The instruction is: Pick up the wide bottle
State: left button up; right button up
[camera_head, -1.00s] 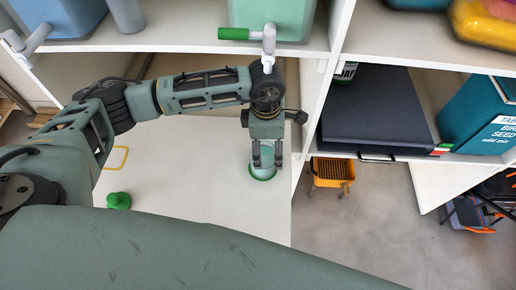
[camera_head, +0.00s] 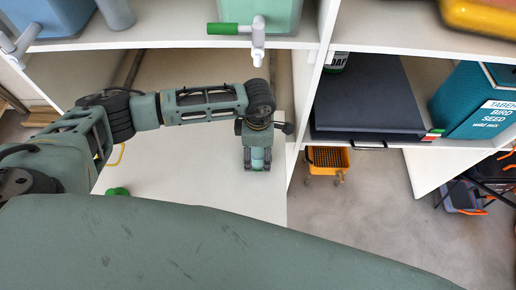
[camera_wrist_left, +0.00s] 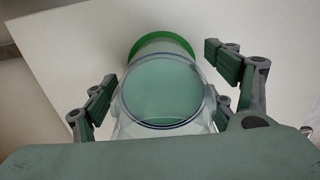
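The wide bottle is a clear, pale green-tinted container with a bright green rim at its far end. In the left wrist view the bottle (camera_wrist_left: 165,95) lies between the two fingers, its round clear end toward the camera. My left gripper (camera_head: 257,165) points down over the white counter. In the left wrist view its fingers (camera_wrist_left: 165,80) are spread on either side of the bottle, with gaps visible, so it looks open. My right gripper is not in view.
A shelf with a green-handled white tap (camera_head: 257,38) overhangs the white counter (camera_head: 190,185). A vertical panel (camera_head: 310,100) stands close to the gripper's right. A green knob-like object (camera_head: 118,191) sits at the counter's left. A dark case (camera_head: 370,95) lies beyond the panel.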

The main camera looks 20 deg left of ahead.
pick_arm(q)
jog(key=c, duration=1.5)
jog(key=shift+w, duration=0.1)
jog(key=c, duration=0.3)
jog(key=shift+r, duration=0.2)
